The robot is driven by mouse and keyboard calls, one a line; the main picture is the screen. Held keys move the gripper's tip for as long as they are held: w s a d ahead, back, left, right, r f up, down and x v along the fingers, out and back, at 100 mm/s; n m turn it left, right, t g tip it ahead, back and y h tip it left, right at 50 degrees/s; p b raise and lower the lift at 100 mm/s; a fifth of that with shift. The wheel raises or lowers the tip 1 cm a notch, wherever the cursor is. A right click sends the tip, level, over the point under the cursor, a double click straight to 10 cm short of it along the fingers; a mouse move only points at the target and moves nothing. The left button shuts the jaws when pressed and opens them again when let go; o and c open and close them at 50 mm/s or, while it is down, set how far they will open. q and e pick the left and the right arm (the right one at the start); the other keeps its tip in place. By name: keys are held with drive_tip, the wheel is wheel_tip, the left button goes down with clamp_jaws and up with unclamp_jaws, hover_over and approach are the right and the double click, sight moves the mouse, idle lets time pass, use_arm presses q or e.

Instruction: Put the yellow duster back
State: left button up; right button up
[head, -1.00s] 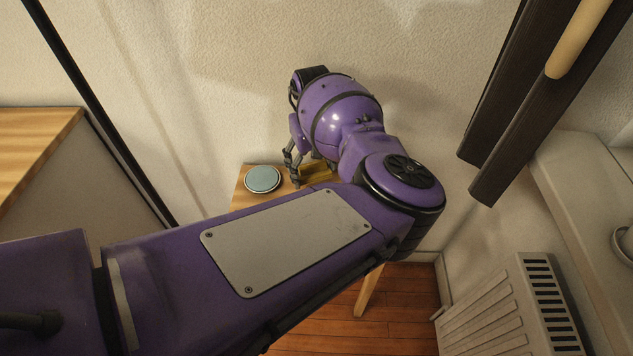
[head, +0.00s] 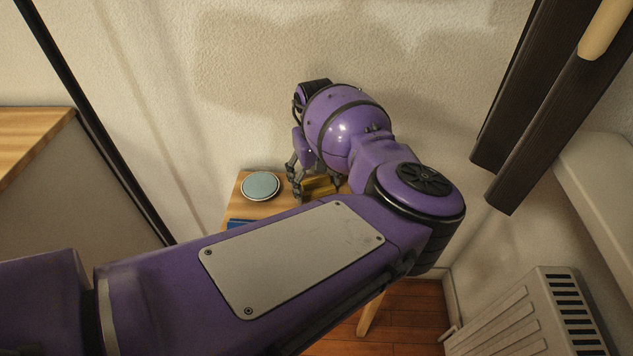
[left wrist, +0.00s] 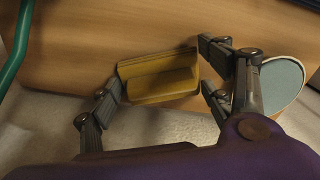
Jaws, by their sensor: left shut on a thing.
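The yellow duster (head: 318,185) is a small mustard-yellow block over the small wooden table (head: 233,205). In the left wrist view the duster (left wrist: 160,78) lies between the two fingers of my left gripper (left wrist: 163,72). My left gripper (head: 315,190) points down at the table and is shut on the duster. In the head view the fingers and arm hide part of the duster. I cannot tell whether its underside touches the tabletop. My right gripper is in neither view.
A round pale-teal disc (head: 260,186) with a light rim lies left of the gripper; it also shows in the left wrist view (left wrist: 281,82). A blue item (head: 239,223) shows partly behind my arm. A green curved piece (left wrist: 17,45) is at the wrist view's left. A radiator (head: 530,315) stands right.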

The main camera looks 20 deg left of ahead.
sight(316, 181)
use_arm(q)
drive_tip(key=o, duration=1.1)
drive_tip(key=shift+f, duration=0.1)
drive_tip(key=shift+o, duration=0.7)
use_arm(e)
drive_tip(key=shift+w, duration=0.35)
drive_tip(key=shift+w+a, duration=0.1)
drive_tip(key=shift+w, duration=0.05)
use_arm(q)
drive_tip(key=shift+r, duration=0.25)
wheel_tip(316, 181, up, 12)
drive_tip(key=p, duration=0.2)
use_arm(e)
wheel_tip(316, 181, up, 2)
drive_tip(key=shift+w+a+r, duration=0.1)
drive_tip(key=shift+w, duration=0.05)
use_arm(q)
drive_tip(key=shift+f, duration=0.1)
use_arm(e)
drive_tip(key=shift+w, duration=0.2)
